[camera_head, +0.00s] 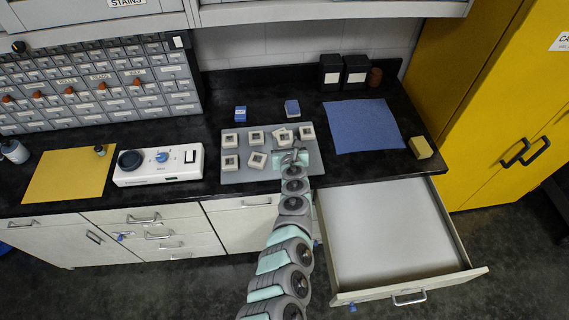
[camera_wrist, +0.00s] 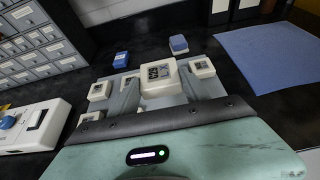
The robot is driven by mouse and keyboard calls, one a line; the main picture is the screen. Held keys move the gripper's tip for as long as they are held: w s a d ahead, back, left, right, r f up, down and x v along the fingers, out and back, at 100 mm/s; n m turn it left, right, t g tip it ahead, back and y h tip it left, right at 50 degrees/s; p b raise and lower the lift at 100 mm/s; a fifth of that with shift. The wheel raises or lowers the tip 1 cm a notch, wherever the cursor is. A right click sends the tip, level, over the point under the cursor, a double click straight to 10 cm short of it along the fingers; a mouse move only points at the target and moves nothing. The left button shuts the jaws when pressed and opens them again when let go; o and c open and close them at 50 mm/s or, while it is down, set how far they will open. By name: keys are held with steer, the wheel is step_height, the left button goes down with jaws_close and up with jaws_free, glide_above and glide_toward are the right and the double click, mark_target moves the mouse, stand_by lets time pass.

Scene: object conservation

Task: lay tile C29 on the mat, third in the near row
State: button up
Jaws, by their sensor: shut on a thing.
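My gripper (camera_head: 291,152) is over the right part of a grey board (camera_head: 243,178) in the head view. It is shut on a white square tile (camera_wrist: 158,77) with a dark patterned face, which shows between the two fingers in the wrist view. Any label on this tile is too small to read. Several similar white tiles lie on the board in a far and a near row, among them a far-left tile (camera_head: 230,141), a far-right tile (camera_head: 307,133) and a near-left tile (camera_head: 230,163). My gripper partly hides the right end of the near row.
A blue sheet (camera_head: 363,126) lies right of the board, a yellow sheet (camera_head: 68,176) to the left. Two small blue blocks (camera_head: 240,113) (camera_head: 292,108) stand behind the board. A white device (camera_head: 160,165) stands left of it. An open drawer (camera_head: 390,235) juts out in front.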

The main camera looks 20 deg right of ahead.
step_height(320, 180, down, 11)
steer(key=b, duration=0.4)
steer(key=shift+r, duration=0.15)
steer(key=shift+b, duration=0.35)
steer(key=o, duration=1.5)
steer(key=shift+f, duration=0.2)
steer(key=shift+o, duration=0.2)
steer(key=shift+r, duration=0.2)
steer(key=p+v, duration=0.8)
steer(key=v, duration=0.1)
steer(key=shift+s+r, duration=0.1)
steer(key=p+v, duration=0.2)
steer(key=shift+s, duration=0.4)
